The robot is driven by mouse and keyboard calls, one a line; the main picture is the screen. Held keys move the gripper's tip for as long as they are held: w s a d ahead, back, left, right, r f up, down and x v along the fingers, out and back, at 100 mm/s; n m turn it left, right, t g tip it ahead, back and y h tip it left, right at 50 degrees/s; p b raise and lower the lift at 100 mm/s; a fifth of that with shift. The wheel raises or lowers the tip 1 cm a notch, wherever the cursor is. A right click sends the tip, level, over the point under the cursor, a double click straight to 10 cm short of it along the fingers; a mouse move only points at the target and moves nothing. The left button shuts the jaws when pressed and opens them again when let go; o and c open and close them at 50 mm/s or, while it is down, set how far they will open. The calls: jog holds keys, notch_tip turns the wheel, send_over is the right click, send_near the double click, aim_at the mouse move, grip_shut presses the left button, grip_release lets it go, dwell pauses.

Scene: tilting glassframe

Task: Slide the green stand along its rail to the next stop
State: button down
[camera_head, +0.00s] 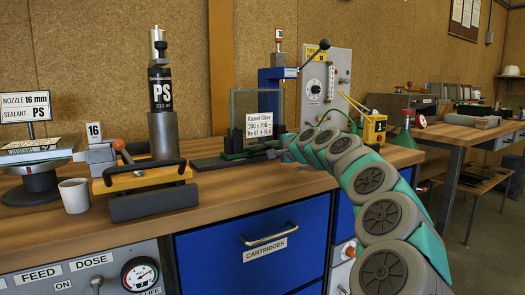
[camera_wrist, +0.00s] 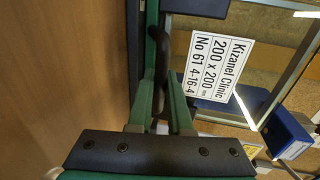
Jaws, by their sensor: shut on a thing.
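The green stand (camera_head: 248,154) sits low on the workbench on a dark rail (camera_head: 212,163) that runs out to its left. It bears an upright glass pane (camera_head: 243,104) with a white label (camera_head: 259,125) reading "Kizanel Clinic 200 x 200". My gripper (camera_head: 284,143) reaches the stand's right end from the right. The exact contact is partly hidden by the fingers. The stops on the rail are not clear.
A white mug (camera_head: 74,195) is further left. The rail's left stretch looks clear.

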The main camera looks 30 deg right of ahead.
jog(key=shift+w+d, duration=0.1)
jog(key=shift+d, duration=2.05)
jog(key=c, duration=0.8)
grip_release()
jog(key=shift+c, duration=0.2)
jog(key=shift+v, duration=3.95)
